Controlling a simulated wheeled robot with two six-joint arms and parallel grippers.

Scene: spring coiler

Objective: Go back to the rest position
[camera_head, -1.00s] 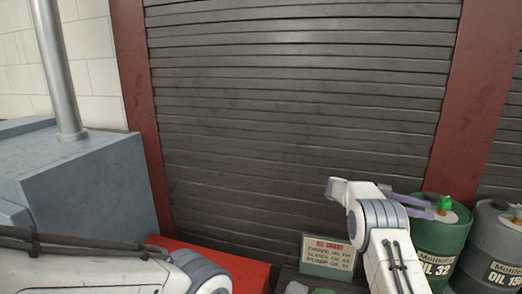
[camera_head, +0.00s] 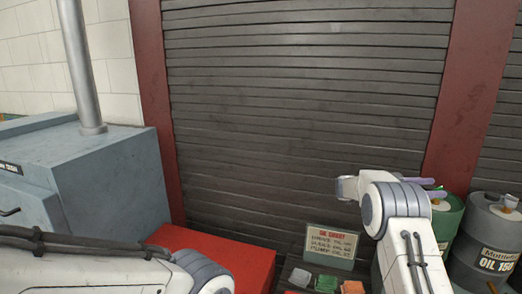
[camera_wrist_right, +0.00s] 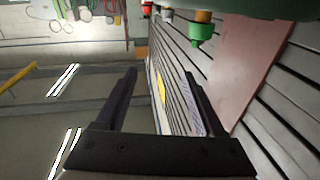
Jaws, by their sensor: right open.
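My right arm (camera_head: 405,235) rises at the lower right in the head view, bent at its wrist. The purple-grey fingers of my right gripper (camera_head: 428,187) show past the wrist, in front of the green oil drum (camera_head: 450,215). In the right wrist view the two dark fingers of my right gripper (camera_wrist_right: 162,82) are spread apart, with nothing seen held between them. My left arm (camera_head: 90,270) lies along the lower left edge of the head view; its gripper is out of the picture.
A blue-grey machine (camera_head: 90,170) with a metal pipe stands at left, beside a red block (camera_head: 235,252). A grey oil drum (camera_head: 487,245) stands at right. A small oil chart sign (camera_head: 331,243) and coloured items (camera_head: 326,284) sit low in the middle. A dark shutter (camera_head: 300,110) closes the back.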

